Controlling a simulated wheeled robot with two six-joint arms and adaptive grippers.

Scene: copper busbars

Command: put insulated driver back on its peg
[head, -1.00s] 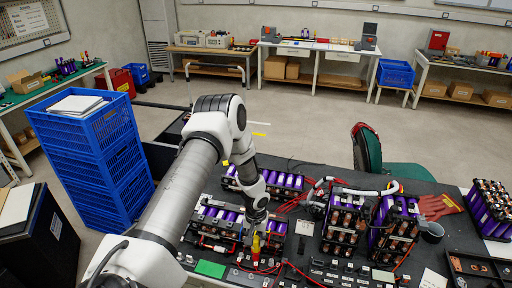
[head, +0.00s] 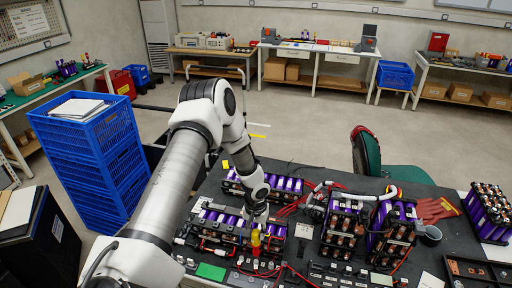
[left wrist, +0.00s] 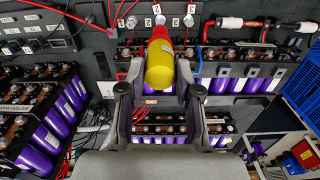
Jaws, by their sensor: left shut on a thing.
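The insulated driver, with a yellow and red handle, shows in the head view (head: 256,243) below my left gripper (head: 255,224). In the left wrist view the driver (left wrist: 160,64) lies between the two fingers of the left gripper (left wrist: 160,92), which is shut on it. Its red end points toward a row of labelled round metal pegs (left wrist: 190,20) on the dark panel. The red end overlaps the area just below the middle peg, and I cannot tell whether they touch. The driver's shaft is hidden. My right gripper is not in view.
Purple battery modules (head: 288,186) stand behind and beside the gripper on the dark table. Larger modules (head: 343,232) with copper bars stand to the right. Red cables lie around the panel. A red glove (head: 436,209) lies farther right. Blue crates (head: 90,150) are stacked at left.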

